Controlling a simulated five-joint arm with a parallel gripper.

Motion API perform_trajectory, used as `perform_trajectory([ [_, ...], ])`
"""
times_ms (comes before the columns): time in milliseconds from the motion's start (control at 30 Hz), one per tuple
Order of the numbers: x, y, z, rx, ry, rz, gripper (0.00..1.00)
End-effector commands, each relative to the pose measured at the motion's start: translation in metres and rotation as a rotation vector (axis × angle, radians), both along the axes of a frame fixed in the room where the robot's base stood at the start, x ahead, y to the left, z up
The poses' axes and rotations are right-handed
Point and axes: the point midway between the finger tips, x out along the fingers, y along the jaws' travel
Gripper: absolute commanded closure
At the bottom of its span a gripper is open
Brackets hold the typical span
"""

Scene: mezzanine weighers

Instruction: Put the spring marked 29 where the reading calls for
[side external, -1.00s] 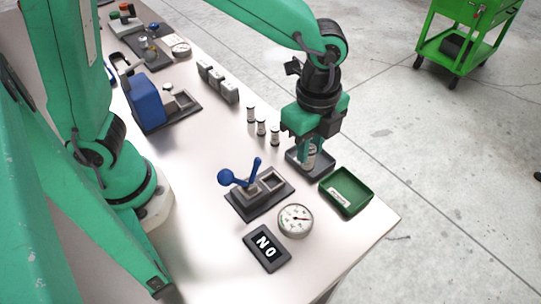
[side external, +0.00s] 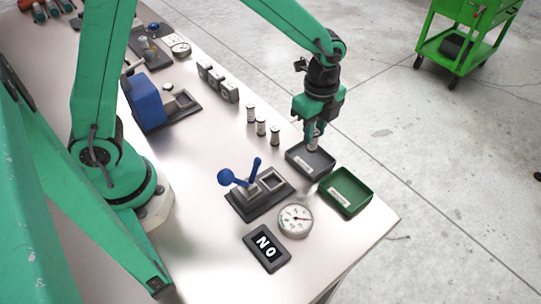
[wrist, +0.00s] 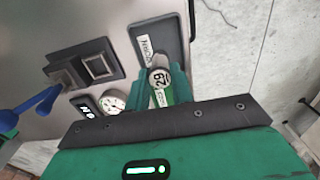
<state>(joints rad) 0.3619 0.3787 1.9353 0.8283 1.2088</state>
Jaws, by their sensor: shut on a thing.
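My gripper (side external: 314,128) is shut on a small pale cylinder, the spring marked 29 (side external: 313,142). It is upright over the far side of the grey tray (side external: 301,165); I cannot tell how high its lower end is. In the wrist view the spring's round top (wrist: 160,78) reads 29, turned, between the green fingers. A round dial gauge (side external: 295,220) has a red needle, its value too small to read. The green tray (side external: 347,207) is in front of the grey tray; both bear labels I cannot read surely.
A fixture with a blue lever (side external: 240,178) and square socket stands left of the grey tray. Grey blocks (side external: 218,82) and a blue machine (side external: 147,100) are farther back. The table's right edge is close to the trays.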

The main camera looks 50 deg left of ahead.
Motion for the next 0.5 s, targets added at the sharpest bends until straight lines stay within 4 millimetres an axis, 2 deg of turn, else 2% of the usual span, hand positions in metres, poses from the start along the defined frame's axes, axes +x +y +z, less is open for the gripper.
perform_trajectory([
  [167, 0.000, 0.000, -0.005, 0.000, 0.000, 0.000, 1.00],
  [500, -0.001, 0.000, -0.038, 0.000, 0.001, 0.000, 1.00],
])
